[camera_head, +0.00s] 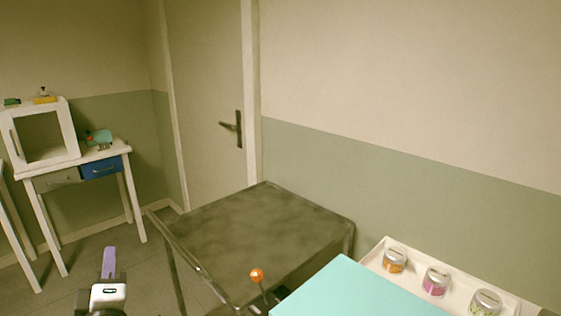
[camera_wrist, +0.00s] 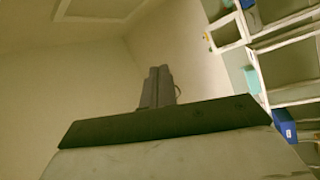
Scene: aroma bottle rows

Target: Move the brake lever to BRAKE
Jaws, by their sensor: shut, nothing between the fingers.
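The brake lever (camera_head: 257,276) shows in the head view as an orange ball on a thin dark stem. It stands at the near edge of a dark metal cart (camera_head: 255,225), and its lower end is cut off by the frame. No BRAKE marking is readable. My gripper (camera_head: 109,252) is at the lower left, well to the left of the lever and apart from it. In the wrist view, my gripper (camera_wrist: 158,72) shows its two grey fingers together with nothing between them. The lever is not visible in the wrist view.
A teal panel (camera_head: 350,292) and a cream tray (camera_head: 455,293) with several small jars lie right of the lever. A white table (camera_head: 75,168) with a blue drawer and a frame-like box stands at the far left. A door (camera_head: 207,100) is behind. Floor shows between table and cart.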

